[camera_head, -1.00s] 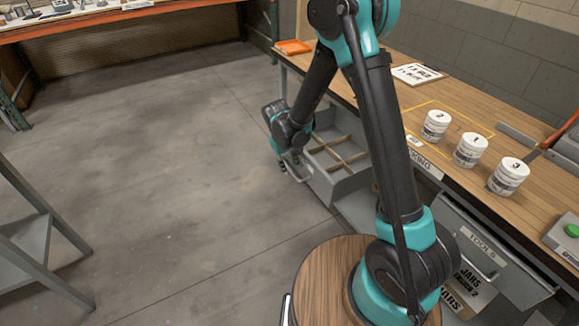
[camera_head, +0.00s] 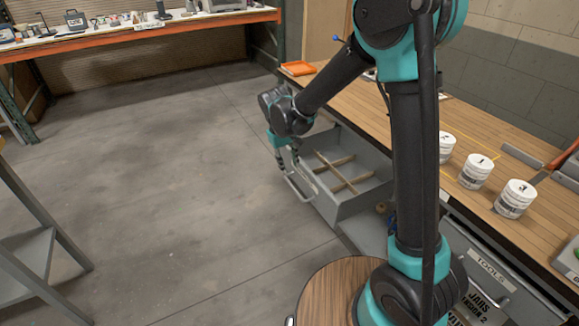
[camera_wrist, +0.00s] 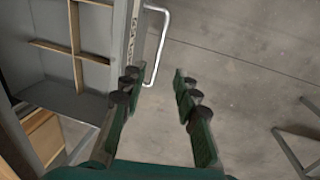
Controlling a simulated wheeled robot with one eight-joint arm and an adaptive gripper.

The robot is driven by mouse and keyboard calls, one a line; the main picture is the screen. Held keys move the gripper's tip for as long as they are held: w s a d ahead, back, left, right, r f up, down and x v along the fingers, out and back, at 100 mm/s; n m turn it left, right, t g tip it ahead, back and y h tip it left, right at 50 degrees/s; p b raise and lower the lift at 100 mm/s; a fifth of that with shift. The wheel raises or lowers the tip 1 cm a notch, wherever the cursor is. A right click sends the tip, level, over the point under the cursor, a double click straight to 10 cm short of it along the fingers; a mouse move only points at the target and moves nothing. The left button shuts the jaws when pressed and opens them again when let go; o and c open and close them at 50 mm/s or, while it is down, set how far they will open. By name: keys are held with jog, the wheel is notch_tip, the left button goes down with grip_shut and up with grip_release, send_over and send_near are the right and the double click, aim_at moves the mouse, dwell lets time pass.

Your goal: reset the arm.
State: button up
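My gripper (camera_head: 287,163) hangs at the front of the pulled-out grey drawer (camera_head: 318,196), close to its metal handle (camera_head: 299,187). In the wrist view my gripper (camera_wrist: 156,80) has its two green fingers wide apart, with nothing clamped between them. The handle (camera_wrist: 158,48) shows between the fingertips, nearer the left one; I cannot tell whether a finger touches it. My arm rises from the round wooden-topped base, bends high at the top and comes down to the drawer.
The drawer has wooden dividers (camera_head: 336,167). White numbered jars (camera_head: 476,171) stand on the wooden workbench (camera_head: 480,128) at right, one partly behind my arm. An orange tray (camera_head: 297,69) lies at its far end. A grey frame (camera_head: 40,240) stands at left. The floor (camera_head: 180,180) between is clear.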

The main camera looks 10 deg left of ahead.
jog(key=s+d+r+m+t+y, duration=0.1)
jog(key=s+d+r+m, duration=0.15)
jog(key=d, duration=0.65)
jog(key=s+d+r+m, duration=0.1)
jog(key=s+d, duration=0.2)
jog(key=d, duration=0.5)
jog(key=s+d+f+m+t, duration=0.2)
jog(key=s+d+f+m, duration=0.1)
jog(key=s+d, duration=0.9)
jog(key=shift+d+m+y, duration=0.35)
jog(key=shift+d+y, duration=0.05)
jog(key=shift+d, duration=0.1)
jog(key=shift+w, duration=0.1)
